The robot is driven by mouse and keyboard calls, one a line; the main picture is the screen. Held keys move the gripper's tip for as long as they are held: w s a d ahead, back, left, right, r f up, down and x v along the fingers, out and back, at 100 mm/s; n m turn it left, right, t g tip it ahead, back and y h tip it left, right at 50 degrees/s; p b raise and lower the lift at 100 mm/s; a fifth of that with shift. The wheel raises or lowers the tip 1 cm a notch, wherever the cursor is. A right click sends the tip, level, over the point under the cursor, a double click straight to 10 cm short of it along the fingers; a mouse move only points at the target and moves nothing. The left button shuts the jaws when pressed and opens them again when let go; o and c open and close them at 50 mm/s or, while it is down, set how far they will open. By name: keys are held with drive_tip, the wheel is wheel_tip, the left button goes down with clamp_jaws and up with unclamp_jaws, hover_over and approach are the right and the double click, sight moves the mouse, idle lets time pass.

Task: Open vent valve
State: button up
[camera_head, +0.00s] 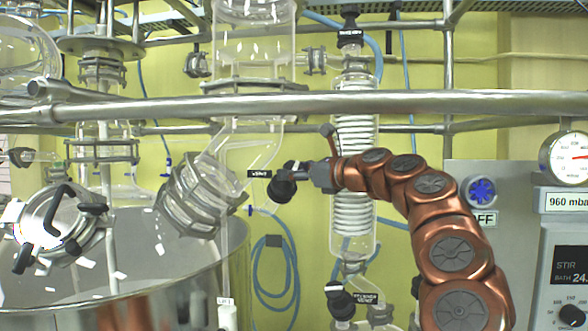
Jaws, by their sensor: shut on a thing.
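The vent valve (281,188) is a black knob beside a small black label that seems to read "VENT", left of the coiled glass condenser. My gripper (303,174) reaches in from the right on my copper arm and is shut on the vent valve. The fingertips are small and dark against the black knob, so the exact contact is hard to see. How far the valve is turned cannot be told.
A steel rail (300,104) crosses in front, just above my arm. The glass condenser (353,215) stands behind my gripper. A large metal vessel (150,295) is lower left. A control panel (567,265) and pressure gauge (566,158) are at right.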

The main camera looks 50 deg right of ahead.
drive_tip(key=shift+n+g+y+p, duration=0.4)
drive_tip(key=shift+n+y, duration=0.7)
drive_tip(key=shift+n, duration=0.5)
drive_tip(key=o, duration=1.2)
drive_tip(key=shift+c, duration=0.2)
drive_tip(key=shift+f+m+h+b, duration=0.1)
drive_tip(key=shift+m+h+b, duration=0.2)
drive_tip(key=shift+m+h, duration=0.5)
